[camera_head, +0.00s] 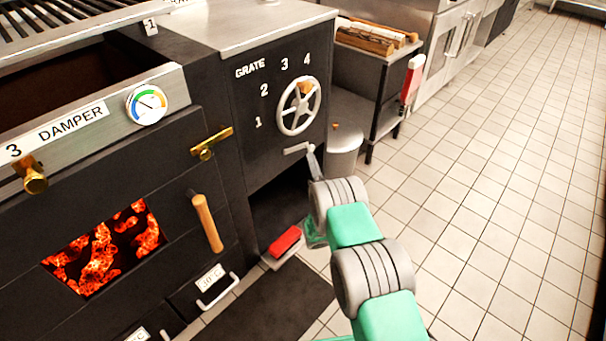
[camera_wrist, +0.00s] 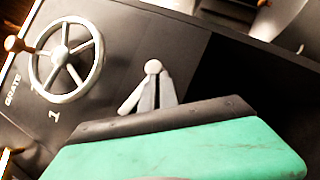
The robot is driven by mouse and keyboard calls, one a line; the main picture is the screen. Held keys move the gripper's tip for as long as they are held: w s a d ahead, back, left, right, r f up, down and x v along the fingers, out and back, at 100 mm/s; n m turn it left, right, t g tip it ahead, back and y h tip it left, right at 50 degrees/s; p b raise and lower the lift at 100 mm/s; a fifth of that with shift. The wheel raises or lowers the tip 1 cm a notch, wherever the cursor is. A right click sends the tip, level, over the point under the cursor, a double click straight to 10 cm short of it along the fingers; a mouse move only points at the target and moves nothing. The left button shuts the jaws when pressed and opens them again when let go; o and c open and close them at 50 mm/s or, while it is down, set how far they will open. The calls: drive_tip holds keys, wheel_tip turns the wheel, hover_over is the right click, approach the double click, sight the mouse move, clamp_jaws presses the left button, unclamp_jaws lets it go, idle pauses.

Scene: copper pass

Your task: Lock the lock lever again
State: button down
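My gripper lies close below the lever; contact cannot be told. In the head view my grey and green wrist hides most of it.
The grate wheel (camera_head: 298,106) with a wooden knob is just above. A brass latch (camera_head: 210,143) and a wooden door handle (camera_head: 206,222) are left, beside glowing coals. A red brush (camera_head: 285,241) lies below, and a grey bin (camera_head: 345,150) stands right. Tiled floor is clear right.

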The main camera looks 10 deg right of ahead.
drive_tip(key=shift+w+d+r+p, duration=0.2)
drive_tip(key=shift+d+r, duration=0.1)
drive_tip(key=shift+r, duration=0.15)
drive_tip(key=shift+w+d+r+p, duration=0.15)
drive_tip(key=shift+d+r, duration=0.1)
drive_tip(key=shift+r, duration=0.15)
drive_tip(key=shift+w+d+r, duration=0.1)
drive_tip(key=shift+a, duration=0.2)
